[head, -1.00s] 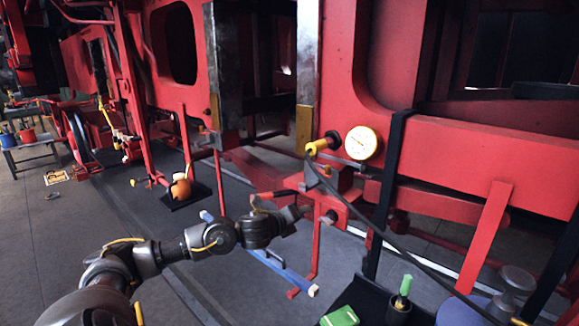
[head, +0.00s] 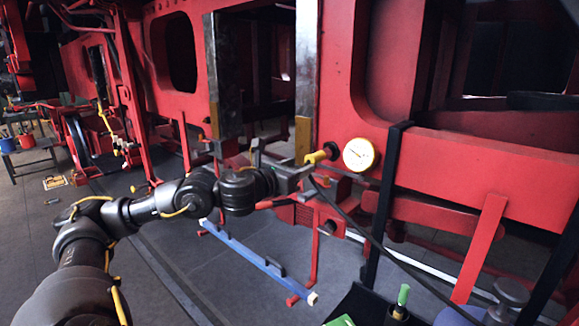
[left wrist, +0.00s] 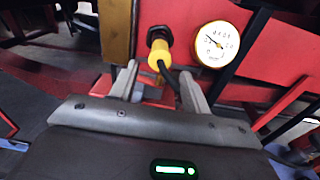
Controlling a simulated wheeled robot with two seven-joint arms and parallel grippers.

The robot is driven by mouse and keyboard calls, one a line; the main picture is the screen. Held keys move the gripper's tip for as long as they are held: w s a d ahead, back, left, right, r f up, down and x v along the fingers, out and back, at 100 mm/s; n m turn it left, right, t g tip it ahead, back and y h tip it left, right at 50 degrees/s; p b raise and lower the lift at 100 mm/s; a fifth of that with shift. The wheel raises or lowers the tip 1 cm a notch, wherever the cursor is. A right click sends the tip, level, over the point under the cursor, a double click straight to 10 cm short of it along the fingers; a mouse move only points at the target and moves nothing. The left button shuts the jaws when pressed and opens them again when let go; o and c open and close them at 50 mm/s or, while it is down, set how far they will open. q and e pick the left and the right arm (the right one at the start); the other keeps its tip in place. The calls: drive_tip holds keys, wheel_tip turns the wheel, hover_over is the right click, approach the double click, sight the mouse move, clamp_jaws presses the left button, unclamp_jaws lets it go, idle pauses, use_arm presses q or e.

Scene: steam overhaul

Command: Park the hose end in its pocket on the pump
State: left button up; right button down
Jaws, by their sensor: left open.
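The yellow hose end (head: 318,156) sits on a dark fitting on the red frame, left of a round gauge. Its black hose (head: 372,238) runs down to the lower right. My left gripper (head: 300,168) is open just left of and below the hose end. In the left wrist view the hose end (left wrist: 158,52) shows ahead, between the fingertips of the open gripper (left wrist: 160,78); I see no grip on it. The pump seems to be the grey-topped unit (head: 511,292) at the lower right, partly cut off. I cannot make out its pocket. My right gripper is out of view.
A yellow-rimmed gauge (head: 358,154) is close beside the hose end. A black upright strap (head: 386,200) stands right of it. A blue bar (head: 255,262) lies on the floor below. A green-handled tool (head: 403,294) stands in a dark tray at the bottom.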

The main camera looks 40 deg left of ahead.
sight(309, 162)
use_arm(q)
drive_tip(key=w, duration=0.4)
drive_tip(key=shift+a+f, duration=0.1)
drive_tip(key=shift+w, duration=1)
drive_tip(key=c, duration=1)
drive_tip(key=shift+s, duration=0.1)
drive_tip(key=shift+s+f, duration=0.1)
drive_tip(key=shift+s, duration=0.35)
drive_tip(key=shift+s+r+b, duration=0.2)
drive_tip(key=shift+s+b, duration=0.45)
drive_tip(key=shift+s, duration=1.6)
drive_tip(key=shift+w, duration=0.1)
